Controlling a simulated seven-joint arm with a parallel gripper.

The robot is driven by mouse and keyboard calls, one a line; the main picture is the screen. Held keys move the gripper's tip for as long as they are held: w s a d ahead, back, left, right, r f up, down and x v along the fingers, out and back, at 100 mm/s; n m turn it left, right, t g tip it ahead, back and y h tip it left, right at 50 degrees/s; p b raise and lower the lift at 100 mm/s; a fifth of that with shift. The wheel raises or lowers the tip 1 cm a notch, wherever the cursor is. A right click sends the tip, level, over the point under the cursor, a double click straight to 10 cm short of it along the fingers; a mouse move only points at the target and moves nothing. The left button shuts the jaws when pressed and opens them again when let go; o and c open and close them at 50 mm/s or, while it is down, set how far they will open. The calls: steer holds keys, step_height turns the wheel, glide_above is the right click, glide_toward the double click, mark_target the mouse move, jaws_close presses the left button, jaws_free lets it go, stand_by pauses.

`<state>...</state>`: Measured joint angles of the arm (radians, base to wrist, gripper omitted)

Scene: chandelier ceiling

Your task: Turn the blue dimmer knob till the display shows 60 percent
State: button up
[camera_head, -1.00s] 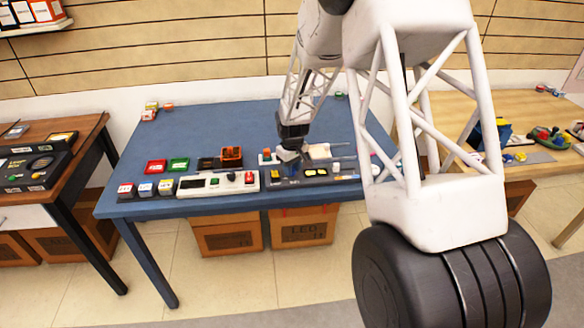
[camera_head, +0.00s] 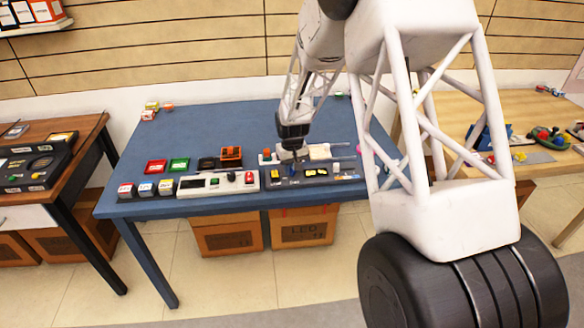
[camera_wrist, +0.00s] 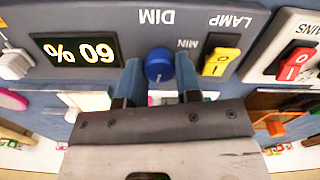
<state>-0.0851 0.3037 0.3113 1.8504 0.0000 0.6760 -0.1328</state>
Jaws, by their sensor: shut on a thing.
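The blue dimmer knob (camera_wrist: 158,66) stands on the grey panel (camera_wrist: 150,15) under the DIM label, which is upside down in the wrist view. My gripper (camera_wrist: 159,80) has one finger on each side of the knob and is shut on it. In the head view my gripper (camera_head: 294,155) reaches down to the panel at the table's front, where the knob is too small to make out. The display (camera_wrist: 77,50) beside the knob is lit and, turned upright, reads 60 %. A MIN mark shows by the knob.
A yellow lamp switch (camera_wrist: 220,62) is close beside one finger. A red switch (camera_wrist: 295,60) sits on a neighbouring panel. On the blue table (camera_head: 220,125), a white control box (camera_head: 215,184) stands left of my gripper. The table's back is mostly clear.

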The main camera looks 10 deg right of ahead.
steer(key=o, duration=0.9)
steer(key=shift+r, duration=3.9)
